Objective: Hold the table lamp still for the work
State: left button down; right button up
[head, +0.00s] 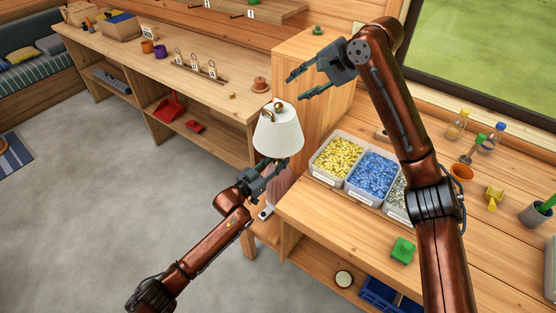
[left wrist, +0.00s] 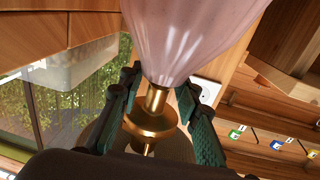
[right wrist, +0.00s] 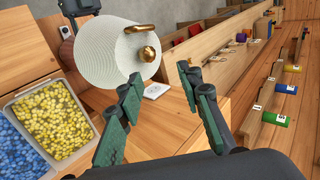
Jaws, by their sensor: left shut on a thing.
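The table lamp has a white ribbed shade (head: 279,133), a brass finial and ring on top, and a pink body (head: 283,187). It stands upright at the near end of the table gap in the head view. My left gripper (head: 266,180) is shut on it just below the shade. In the left wrist view the fingers (left wrist: 158,88) flank the brass neck (left wrist: 152,117) beside the pink body (left wrist: 185,35). My right gripper (head: 298,84) is open and empty, above and beyond the shade. The right wrist view shows the shade (right wrist: 112,52) left of its open fingers (right wrist: 157,75).
Bins of yellow (head: 338,157) and blue pieces (head: 372,175) stand right of the lamp. A green block (head: 403,249) lies nearer. A long bench (head: 185,75) runs behind; open grey floor (head: 110,190) is at left.

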aim_at(280, 105)
jog(key=m, duration=0.4)
jog(key=a+f+m, duration=0.1)
jog(key=m, duration=0.4)
jog(key=f+m, duration=0.1)
jog(key=m, duration=0.3)
jog(key=shift+w+a+f+m+g+h, duration=0.25)
jog(key=shift+w+a+m+g+h, duration=0.05)
jog(key=shift+a+m+g+h, duration=0.1)
jog(key=m, duration=0.4)
jog(key=shift+a+f, duration=0.2)
jog(key=shift+f, duration=0.2)
jog(key=shift+x, duration=2.5)
jog(key=shift+d, duration=0.1)
jog(key=shift+c, duration=0.6)
grip_shut()
jog(key=shift+o, duration=0.4)
grip_release()
